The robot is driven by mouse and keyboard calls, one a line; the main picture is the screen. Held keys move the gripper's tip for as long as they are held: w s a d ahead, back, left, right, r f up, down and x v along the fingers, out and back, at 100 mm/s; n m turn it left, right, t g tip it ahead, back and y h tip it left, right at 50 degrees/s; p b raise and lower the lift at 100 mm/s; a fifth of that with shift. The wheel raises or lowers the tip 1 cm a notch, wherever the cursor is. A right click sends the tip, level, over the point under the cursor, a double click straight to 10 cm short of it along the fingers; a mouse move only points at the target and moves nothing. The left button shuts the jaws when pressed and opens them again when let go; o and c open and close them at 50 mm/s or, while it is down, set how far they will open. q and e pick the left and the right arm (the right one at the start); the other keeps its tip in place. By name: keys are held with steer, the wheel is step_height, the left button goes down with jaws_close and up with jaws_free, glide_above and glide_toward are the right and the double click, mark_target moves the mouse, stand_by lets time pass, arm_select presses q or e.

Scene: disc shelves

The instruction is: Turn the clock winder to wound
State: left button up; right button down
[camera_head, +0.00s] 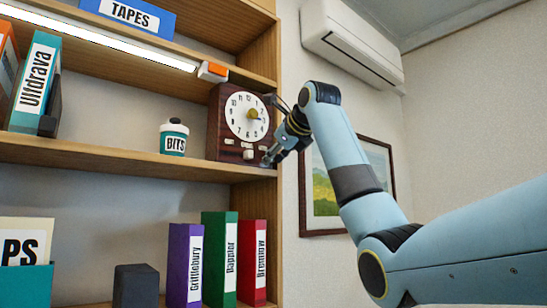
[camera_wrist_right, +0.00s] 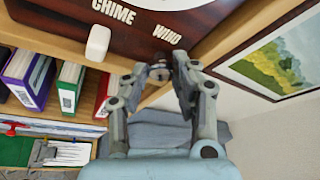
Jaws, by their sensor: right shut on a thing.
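The clock (camera_head: 214,139) is a dark brown box with a white dial and a yellow hub, upright at the right end of the middle shelf. In the right wrist view its lower front (camera_wrist_right: 125,27) carries the words CHIME and WIND, with a white lever (camera_wrist_right: 98,43) below CHIME. The clock winder (camera_wrist_right: 159,72) is a small grey knob below WIND, mostly covered by fingers. My right gripper (camera_wrist_right: 160,68) is shut on it. In the head view my right gripper (camera_head: 274,132) is at the clock's right side and hides the winder. My left gripper is out of view.
A teal BITS jar (camera_head: 174,138) stands left of the clock. Purple, green and red binders (camera_head: 219,262) stand below. The shelf's right side panel (camera_head: 265,210) and a framed picture (camera_head: 325,205) are close to my right arm.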

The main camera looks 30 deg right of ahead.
steer(key=shift+d+f+m+g+y+b, duration=0.15)
steer(key=shift+m+y+b, duration=0.8)
steer(key=shift+b, duration=0.75)
steer(key=shift+m+g+y+b, duration=0.15)
steer(key=shift+m+y+b, duration=0.5)
steer(key=shift+m+b, duration=0.8)
steer(key=c, duration=1.4)
jaws_free()
steer(key=shift+o, duration=0.2)
step_height(320, 180, up, 10)
steer(key=shift+r, duration=0.1)
